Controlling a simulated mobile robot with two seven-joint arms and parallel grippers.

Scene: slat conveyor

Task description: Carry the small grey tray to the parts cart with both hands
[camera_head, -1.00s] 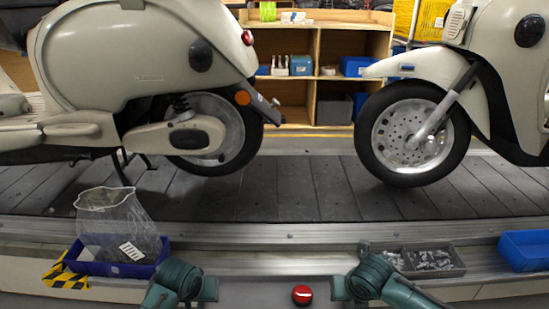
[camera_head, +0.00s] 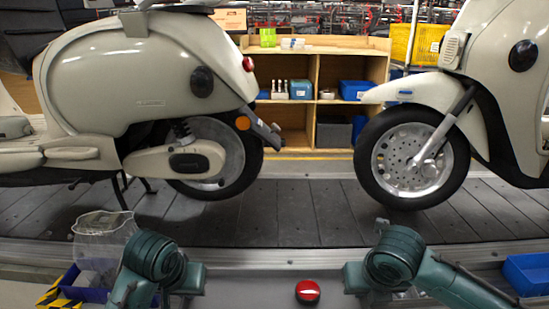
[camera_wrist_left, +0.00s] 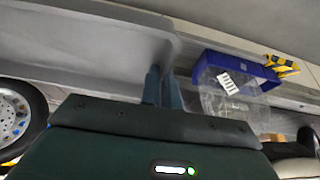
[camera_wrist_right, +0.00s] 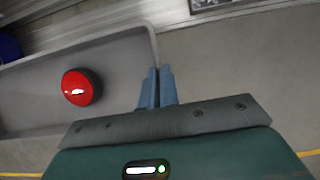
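The small grey tray (camera_head: 250,289) spans the space between my two grippers at the bottom of the head view. A red dome-shaped object (camera_head: 308,291) sits in it, also seen in the right wrist view (camera_wrist_right: 82,87). My left gripper (camera_head: 203,278) is closed at one end wall; the tray's rounded corner shows in the left wrist view (camera_wrist_left: 130,45). My right gripper (camera_head: 347,278) is closed at the opposite end wall, its fingers (camera_wrist_right: 157,88) close together on the rim. The fingertips are partly hidden. I cannot pick out the parts cart.
A slat conveyor (camera_head: 290,215) carries two cream scooters ahead. A blue bin with a clear bag (camera_wrist_left: 228,85) stands at left beside yellow-black tape (camera_wrist_left: 282,66). Another blue bin (camera_head: 527,272) is at right. Wooden shelves (camera_head: 310,120) stand behind the conveyor.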

